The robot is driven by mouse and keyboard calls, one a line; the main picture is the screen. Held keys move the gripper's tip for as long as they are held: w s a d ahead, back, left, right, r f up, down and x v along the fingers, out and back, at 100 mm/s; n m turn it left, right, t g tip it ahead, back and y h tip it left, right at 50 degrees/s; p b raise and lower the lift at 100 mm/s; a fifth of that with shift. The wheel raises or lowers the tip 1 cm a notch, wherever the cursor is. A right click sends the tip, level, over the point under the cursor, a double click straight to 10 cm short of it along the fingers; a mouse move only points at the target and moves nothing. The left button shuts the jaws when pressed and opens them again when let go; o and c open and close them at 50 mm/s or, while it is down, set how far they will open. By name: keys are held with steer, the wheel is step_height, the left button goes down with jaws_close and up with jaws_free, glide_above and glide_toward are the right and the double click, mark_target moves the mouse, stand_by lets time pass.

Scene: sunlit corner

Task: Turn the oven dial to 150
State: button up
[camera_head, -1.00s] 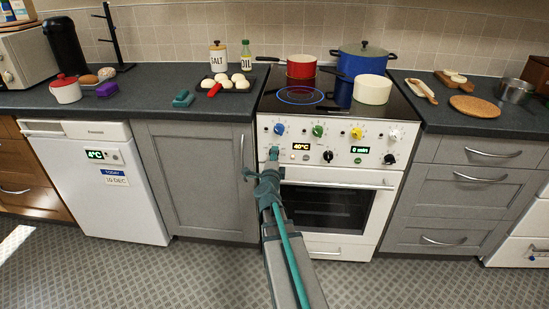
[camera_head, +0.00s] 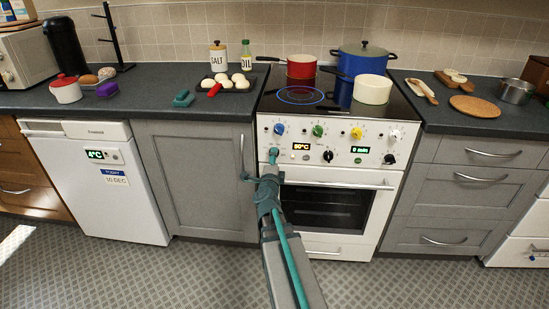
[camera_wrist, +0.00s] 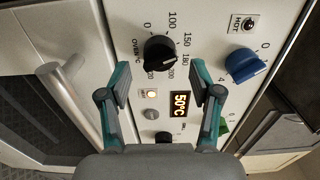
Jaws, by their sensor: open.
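The black oven dial (camera_wrist: 158,53) shows in the wrist view, with scale marks 0, 100, 150, 180 and 200 around it. I cannot read its pointer with certainty. In the head view it is hidden behind my gripper (camera_head: 273,153). The orange display (camera_wrist: 180,104) reads 50°C; it also shows in the head view (camera_head: 301,147). My gripper (camera_wrist: 159,80) is open in the wrist view, with one teal finger to each side of the dial. I cannot tell whether either finger touches it.
A blue knob (camera_wrist: 245,66) sits close to my right finger. The oven door handle (camera_wrist: 75,100) runs along the left. Above the panel, the hob holds a red pan (camera_head: 301,67), a blue pot (camera_head: 362,60) and a cream pot (camera_head: 372,91).

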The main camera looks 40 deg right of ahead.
steer(key=v, duration=0.5)
stand_by(0.3)
